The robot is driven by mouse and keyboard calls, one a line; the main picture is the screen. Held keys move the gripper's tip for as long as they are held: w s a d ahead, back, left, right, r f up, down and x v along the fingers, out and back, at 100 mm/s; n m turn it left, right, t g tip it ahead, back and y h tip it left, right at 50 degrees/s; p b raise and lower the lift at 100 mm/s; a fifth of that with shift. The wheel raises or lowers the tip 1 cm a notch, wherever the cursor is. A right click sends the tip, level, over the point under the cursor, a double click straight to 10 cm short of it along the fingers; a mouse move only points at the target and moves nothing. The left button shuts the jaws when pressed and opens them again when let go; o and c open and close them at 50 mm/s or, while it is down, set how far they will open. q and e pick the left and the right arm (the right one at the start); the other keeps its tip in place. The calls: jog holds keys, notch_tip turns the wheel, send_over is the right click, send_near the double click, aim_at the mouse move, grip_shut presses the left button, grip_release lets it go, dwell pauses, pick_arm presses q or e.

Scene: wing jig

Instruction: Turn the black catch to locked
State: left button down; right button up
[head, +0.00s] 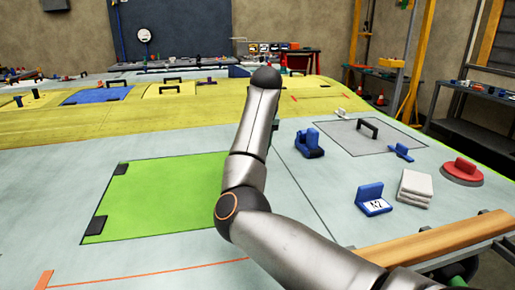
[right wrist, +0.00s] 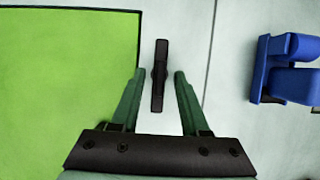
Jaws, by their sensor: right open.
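The black catch (right wrist: 160,62) shows in the right wrist view as a narrow bar with a thicker middle. It lies on the pale skin just right of the green panel (right wrist: 65,85), roughly parallel to that panel's edge. My right gripper (right wrist: 160,75) is open, with a green finger on each side of the catch's lower half and a visible gap to each. I cannot tell how far above the skin the fingertips are. In the head view my right arm hides the catch, and the green panel (head: 155,195) shows left of the arm. My left gripper is not in view.
A blue block (head: 308,144) stands right of my arm; it also shows in the right wrist view (right wrist: 290,68). A grey panel with a black handle (head: 367,127), a blue N2 holder (head: 372,198), white cloths (head: 415,188) and a red knob (head: 463,170) lie further right.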

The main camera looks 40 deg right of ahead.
grip_shut()
dwell(0.3)
dwell(0.3)
